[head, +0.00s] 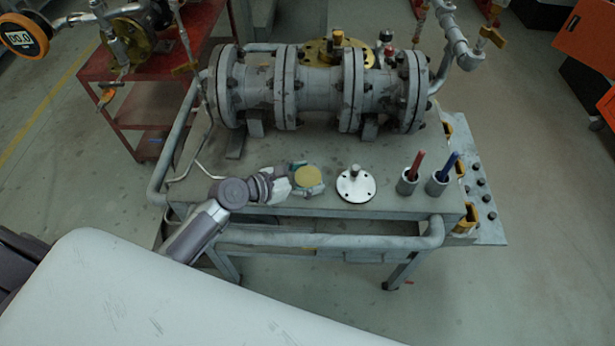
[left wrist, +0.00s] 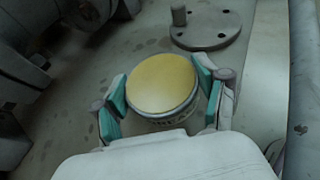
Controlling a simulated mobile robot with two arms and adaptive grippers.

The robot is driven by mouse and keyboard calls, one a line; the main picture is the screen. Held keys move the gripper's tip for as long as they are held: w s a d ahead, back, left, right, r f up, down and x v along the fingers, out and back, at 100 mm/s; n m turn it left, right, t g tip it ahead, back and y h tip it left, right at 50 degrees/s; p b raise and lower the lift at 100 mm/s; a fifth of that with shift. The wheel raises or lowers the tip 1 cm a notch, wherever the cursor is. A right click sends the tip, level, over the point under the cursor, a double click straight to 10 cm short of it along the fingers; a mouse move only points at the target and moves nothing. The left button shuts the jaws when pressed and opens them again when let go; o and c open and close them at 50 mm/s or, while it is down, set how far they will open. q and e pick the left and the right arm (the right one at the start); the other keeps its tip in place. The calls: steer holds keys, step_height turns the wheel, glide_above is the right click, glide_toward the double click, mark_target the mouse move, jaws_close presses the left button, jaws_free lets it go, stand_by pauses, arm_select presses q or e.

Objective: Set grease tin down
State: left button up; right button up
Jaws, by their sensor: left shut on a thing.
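The grease tin (head: 308,176) is a short round tin with a yellow top, near the front edge of the grey bench (head: 240,186). My left gripper (head: 306,179) reaches it from the left, its fingers on either side of the tin. In the left wrist view the tin (left wrist: 163,84) sits upright between the teal finger pads of the gripper (left wrist: 161,98), which is shut on it. Whether the tin's base touches the bench is hidden. My right gripper is not in view.
A round metal flange with a stem (head: 356,185) lies right of the tin. Two cups hold a red-handled tool (head: 416,164) and a blue-handled tool (head: 449,168). The large flanged valve (head: 320,88) stands behind. A rail (head: 330,238) runs along the bench front.

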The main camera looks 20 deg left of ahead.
arm_select(q)
steer(key=shift+f, duration=0.1)
steer(key=o, duration=1.3)
steer(key=shift+s+a, duration=0.1)
steer(key=v, duration=1.2)
